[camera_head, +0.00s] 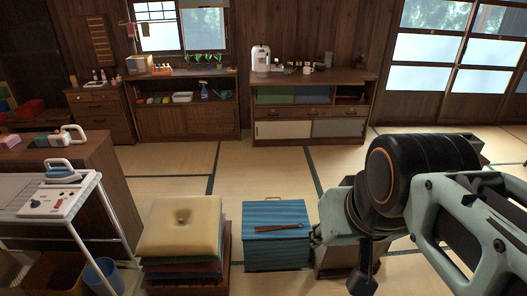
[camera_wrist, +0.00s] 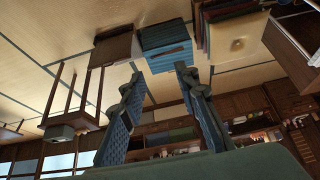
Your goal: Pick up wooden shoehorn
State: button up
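The wooden shoehorn (camera_head: 279,228) is a thin brown strip lying on top of the blue ridged box (camera_head: 262,252). In the head view my arm fills the right foreground, to the right of the box, and the gripper's opening cannot be judged.
A cushion stack topped in cream (camera_head: 180,225) stands close left of the box. A white rack (camera_head: 95,215) with an iron (camera_head: 61,172) is farther left. Low wooden cabinets (camera_head: 300,125) line the back wall. Tatami floor (camera_head: 260,170) between is clear.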

aim_at(265, 228)
jog(key=i, duration=1.2)
